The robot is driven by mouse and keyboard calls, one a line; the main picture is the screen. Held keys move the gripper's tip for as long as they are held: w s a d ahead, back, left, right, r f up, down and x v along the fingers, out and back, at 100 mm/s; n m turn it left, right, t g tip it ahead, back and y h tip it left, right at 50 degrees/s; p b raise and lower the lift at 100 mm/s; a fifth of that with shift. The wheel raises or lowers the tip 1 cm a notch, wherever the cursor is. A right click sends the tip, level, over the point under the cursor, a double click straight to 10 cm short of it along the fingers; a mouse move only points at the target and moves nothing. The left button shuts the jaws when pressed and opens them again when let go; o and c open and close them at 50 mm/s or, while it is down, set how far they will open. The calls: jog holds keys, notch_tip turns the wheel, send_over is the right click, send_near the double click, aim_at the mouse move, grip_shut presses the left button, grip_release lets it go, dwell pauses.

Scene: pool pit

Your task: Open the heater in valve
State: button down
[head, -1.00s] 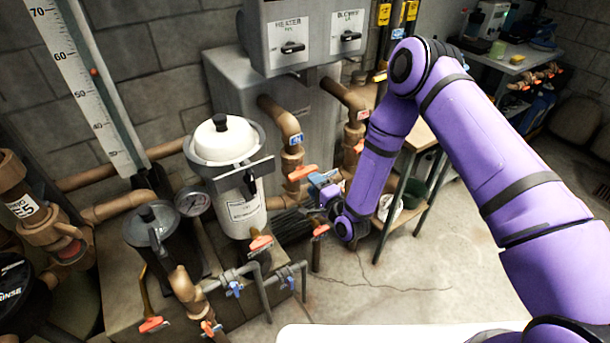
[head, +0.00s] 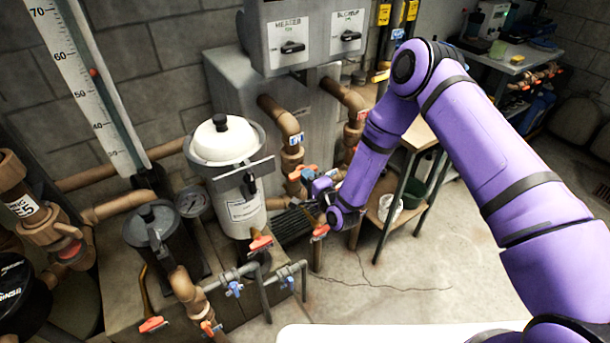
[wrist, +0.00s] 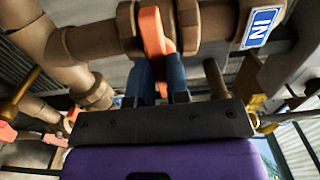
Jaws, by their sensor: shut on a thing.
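The heater in valve has an orange handle (head: 296,174) on a brown pipe below the blue IN label (head: 296,139) in the head view. In the wrist view the orange handle (wrist: 153,32) stands out across the brown pipe, with the IN label (wrist: 262,26) to its right. My gripper (head: 311,181) is at the handle. Its blue fingers (wrist: 161,75) are shut on the handle's lower end, one on each side. The fingers hide part of the handle, and the valve body is partly hidden behind it.
A second brown pipe (head: 354,110) with its own orange handle runs close on the right. The white-topped filter canister (head: 240,205) stands on the left. Another orange handle (head: 320,232) is just below my gripper.

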jog(key=n, duration=1.8)
jog(key=shift+n, duration=0.3)
jog(key=c, duration=1)
grip_release()
jog(key=shift+s, duration=0.1)
jog(key=v, duration=0.6)
jog(key=shift+s+d, duration=0.3)
